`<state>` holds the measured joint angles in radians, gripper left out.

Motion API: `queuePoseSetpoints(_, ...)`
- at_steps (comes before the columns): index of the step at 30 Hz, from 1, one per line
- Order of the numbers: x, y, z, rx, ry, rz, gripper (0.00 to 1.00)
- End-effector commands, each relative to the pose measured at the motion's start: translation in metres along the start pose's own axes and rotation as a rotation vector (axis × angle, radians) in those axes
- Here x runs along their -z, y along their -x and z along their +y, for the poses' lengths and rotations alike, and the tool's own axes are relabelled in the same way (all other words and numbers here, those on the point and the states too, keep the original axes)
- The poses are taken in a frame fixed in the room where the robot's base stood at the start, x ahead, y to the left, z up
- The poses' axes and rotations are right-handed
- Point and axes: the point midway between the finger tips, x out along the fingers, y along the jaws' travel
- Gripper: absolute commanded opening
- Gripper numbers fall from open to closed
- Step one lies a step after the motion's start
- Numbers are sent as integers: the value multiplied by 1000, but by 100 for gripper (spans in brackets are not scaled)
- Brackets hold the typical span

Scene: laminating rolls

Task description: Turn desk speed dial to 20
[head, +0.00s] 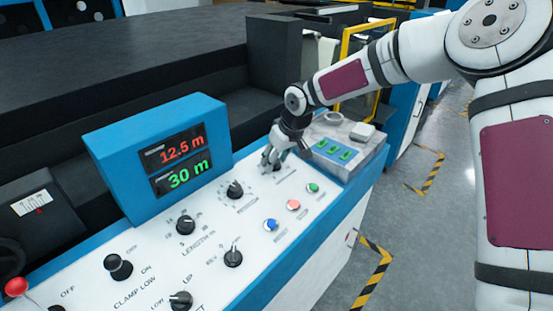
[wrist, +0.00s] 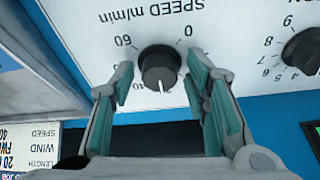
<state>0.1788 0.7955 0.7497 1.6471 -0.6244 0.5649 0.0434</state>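The speed dial (wrist: 159,68) is a black round knob on the white desk panel, labelled SPEED m/min, upside down in the wrist view. Its white pointer line aims toward the bottom of that view. The numbers 60 and 0 show at its upper left and upper right; those below are partly hidden by the fingers, so I cannot read the exact setting. My gripper (wrist: 160,75) is open, with one teal-padded finger on each side of the knob and gaps to both. In the head view my gripper (head: 274,158) is over the panel's far end and partly hides the dial.
A blue display box (head: 160,155) reading 12.5 m and 30 m stands at the panel's back. Another black knob (head: 235,189) and blue, red and green buttons (head: 293,205) are near. A grey tray (head: 345,145) with green items lies beyond my gripper.

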Motion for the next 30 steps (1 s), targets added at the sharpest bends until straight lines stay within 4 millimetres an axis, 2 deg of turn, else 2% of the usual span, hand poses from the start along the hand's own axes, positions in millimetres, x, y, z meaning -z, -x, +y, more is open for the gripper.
queuePoseSetpoints(1,0,0,0,0,0,0,25)
queuePoseSetpoints(4,0,0,0,0,0,0,2)
queuePoseSetpoints(5,0,0,0,0,0,0,0)
queuePoseSetpoints(17,0,0,2,14,59,-1,0)
queuePoseSetpoints(30,1,-1,4,87,384,0,0)
